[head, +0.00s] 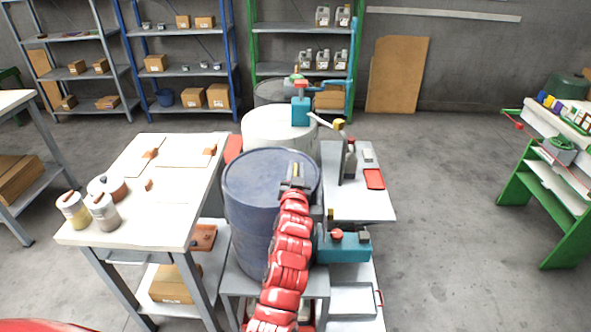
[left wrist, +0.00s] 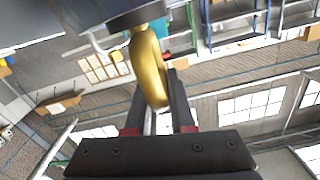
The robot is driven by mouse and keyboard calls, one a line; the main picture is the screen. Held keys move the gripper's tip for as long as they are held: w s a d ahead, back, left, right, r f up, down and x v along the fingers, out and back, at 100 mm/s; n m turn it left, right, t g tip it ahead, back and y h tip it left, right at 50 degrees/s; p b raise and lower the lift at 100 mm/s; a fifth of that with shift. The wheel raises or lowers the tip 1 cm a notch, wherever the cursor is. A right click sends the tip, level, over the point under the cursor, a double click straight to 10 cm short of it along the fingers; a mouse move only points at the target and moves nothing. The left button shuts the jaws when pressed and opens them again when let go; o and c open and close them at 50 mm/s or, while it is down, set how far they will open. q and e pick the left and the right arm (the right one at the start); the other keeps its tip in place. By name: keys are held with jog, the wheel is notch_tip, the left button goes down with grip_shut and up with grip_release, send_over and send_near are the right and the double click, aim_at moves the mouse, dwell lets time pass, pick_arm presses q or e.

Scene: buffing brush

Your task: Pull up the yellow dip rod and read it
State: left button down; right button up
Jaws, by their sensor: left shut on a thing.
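In the left wrist view a glossy yellow curved piece (left wrist: 150,70), apparently the dip rod's handle, sits between the two dark fingers of my left gripper (left wrist: 157,82), which is shut on it. In the head view my left gripper (head: 295,168) is over the right part of the dark blue drum's lid (head: 258,172), at the end of my red arm. The rod itself and any marks on it cannot be made out there, as the gripper and arm cover that spot. My right gripper is not in view.
A white drum (head: 262,128) stands behind the blue one. A white table (head: 180,215) with several cans is left.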

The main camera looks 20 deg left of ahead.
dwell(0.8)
pick_arm(q)
notch_tip(320, 180, up, 29)
jog(key=p, duration=0.2)
jog(key=shift+p, duration=0.3)
jog(key=shift+f, duration=0.1)
jog(key=c, duration=0.8)
grip_release()
jog(key=shift+a, duration=0.1)
jog(key=shift+s, duration=0.1)
